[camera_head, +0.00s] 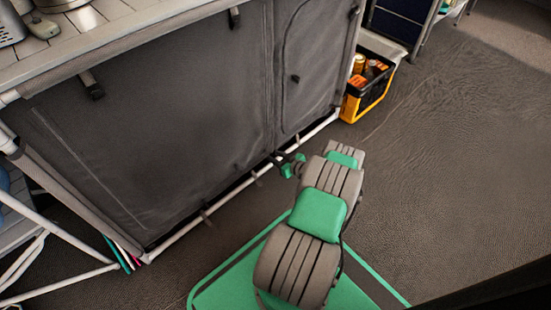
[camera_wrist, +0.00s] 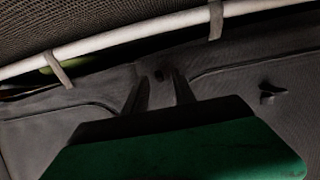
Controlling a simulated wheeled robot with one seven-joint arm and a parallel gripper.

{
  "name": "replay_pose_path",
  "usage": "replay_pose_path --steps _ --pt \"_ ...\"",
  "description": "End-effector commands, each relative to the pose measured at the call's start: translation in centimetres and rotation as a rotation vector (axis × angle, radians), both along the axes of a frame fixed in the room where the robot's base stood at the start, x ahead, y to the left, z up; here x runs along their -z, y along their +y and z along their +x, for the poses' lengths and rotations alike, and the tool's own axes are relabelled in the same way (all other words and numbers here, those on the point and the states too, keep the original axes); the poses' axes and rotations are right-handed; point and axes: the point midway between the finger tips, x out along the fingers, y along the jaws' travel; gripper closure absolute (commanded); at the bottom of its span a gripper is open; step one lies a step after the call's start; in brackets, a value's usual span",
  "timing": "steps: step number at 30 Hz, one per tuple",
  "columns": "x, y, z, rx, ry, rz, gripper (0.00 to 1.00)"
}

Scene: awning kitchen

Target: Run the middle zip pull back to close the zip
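The grey fabric front of the kitchen unit (camera_head: 170,110) has a large left panel and a narrower right panel (camera_head: 315,60) with a curved zip line. My gripper (camera_head: 284,162) is low at the front, near the bottom rail below the seam between the panels. In the wrist view my gripper (camera_wrist: 158,86) has its two dark fingers apart, with a gap between them. A small dark piece (camera_wrist: 158,75), possibly the middle zip pull, shows between the fingertips; I cannot tell whether they touch it. Another dark pull (camera_wrist: 272,93) hangs to the right.
A white bottom rail (camera_head: 210,207) runs along the unit; it also crosses the top of the wrist view (camera_wrist: 130,38), with fabric straps around it. A black and yellow crate (camera_head: 365,98) with bottles stands at the right. The floor (camera_head: 450,170) right of my arm is clear.

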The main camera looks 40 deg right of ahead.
Motion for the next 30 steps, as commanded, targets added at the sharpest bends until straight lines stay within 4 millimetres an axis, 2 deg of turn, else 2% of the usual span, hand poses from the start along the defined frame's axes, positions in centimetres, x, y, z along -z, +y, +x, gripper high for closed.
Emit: replay_pose_path --steps 2,13,30 --pt "-0.04 -0.01 -0.02 0.000 0.000 0.000 0.69" --pt "-0.03 0.00 -0.03 0.000 0.000 -0.001 0.99" --pt "-0.04 0.00 -0.04 0.000 0.000 -0.001 1.00"
